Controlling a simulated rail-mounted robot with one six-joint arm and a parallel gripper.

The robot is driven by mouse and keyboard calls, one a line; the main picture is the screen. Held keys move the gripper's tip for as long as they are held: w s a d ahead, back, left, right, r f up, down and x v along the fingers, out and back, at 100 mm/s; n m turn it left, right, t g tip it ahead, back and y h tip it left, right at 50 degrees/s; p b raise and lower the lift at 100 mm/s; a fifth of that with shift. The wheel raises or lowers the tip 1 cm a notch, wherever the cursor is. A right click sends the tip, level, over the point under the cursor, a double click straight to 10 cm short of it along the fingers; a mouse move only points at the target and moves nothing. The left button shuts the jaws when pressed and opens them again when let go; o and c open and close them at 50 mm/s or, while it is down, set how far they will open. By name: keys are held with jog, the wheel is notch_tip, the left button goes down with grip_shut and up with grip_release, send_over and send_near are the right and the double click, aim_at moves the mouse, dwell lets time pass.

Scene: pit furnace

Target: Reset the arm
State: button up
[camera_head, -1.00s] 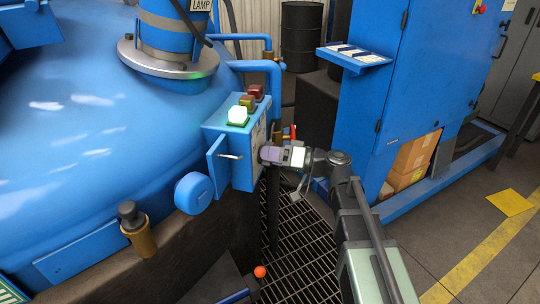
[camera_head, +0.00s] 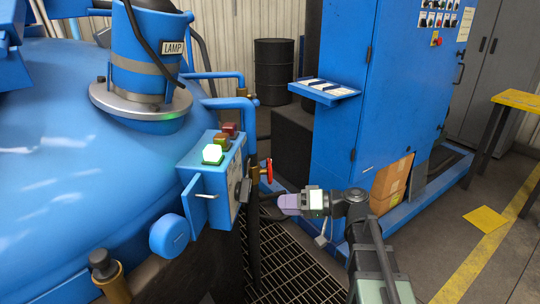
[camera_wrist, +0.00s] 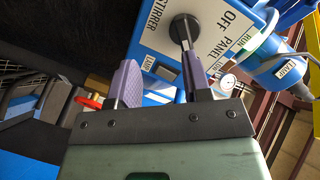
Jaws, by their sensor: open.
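My gripper (camera_head: 286,202) is at the end of my arm, just right of the blue control box (camera_head: 197,192) on the furnace. In the wrist view my gripper (camera_wrist: 160,88) shows two purple fingers spread apart with nothing between them. Beyond them is the white label face of the box (camera_wrist: 212,40), with the words STIRRER, OFF and PANEL and a black knob (camera_wrist: 185,28). In the head view a small gap seems to lie between the fingers and the box.
A red valve handle (camera_head: 268,171) is close behind the gripper. A blue cabinet (camera_head: 385,100) with a small shelf (camera_head: 324,92) stands to the right. A cardboard box (camera_head: 390,185) sits in its lower opening. Floor grating (camera_head: 280,262) lies below the arm.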

jog(key=s+d+f+m+g+h, duration=0.2)
jog(key=s+d+f+h, duration=0.2)
jog(key=s+f+h, duration=0.3)
jog(key=s+d+f+m+g+h, duration=0.25)
jog(key=s+d+f+h, duration=0.25)
jog(key=f+h, duration=0.3)
notch_tip(320, 180, up, 23)
jog(key=a+p, duration=0.1)
jog(key=p, duration=2.1)
jog(key=shift+a+h, duration=0.3)
jog(key=shift+h, duration=0.1)
jog(key=shift+t, duration=0.25)
